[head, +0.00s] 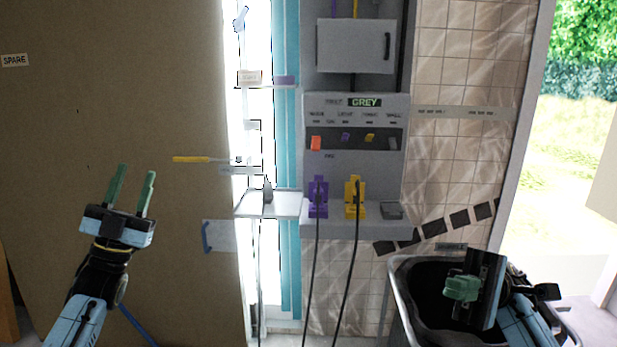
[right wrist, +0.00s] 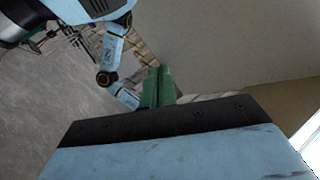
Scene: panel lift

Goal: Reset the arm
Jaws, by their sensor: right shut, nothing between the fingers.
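My left gripper (head: 133,186) is at the left of the head view, its two green fingers apart and pointing up, with nothing between them. It is in front of the large brown panel (head: 120,60). My right gripper (head: 461,289) is at the lower right of the head view, in front of or above a dark bin (head: 400,290). Its green fingers are together; in the right wrist view the fingers (right wrist: 158,88) also lie side by side with nothing between them.
A grey wall unit (head: 355,107) stands in the middle, with a purple plug (head: 318,197) and a yellow plug (head: 355,197) on its lower ledge. Cables hang from both plugs. A narrow white shelf (head: 268,205) is to its left. A tiled wall (head: 455,60) is to its right.

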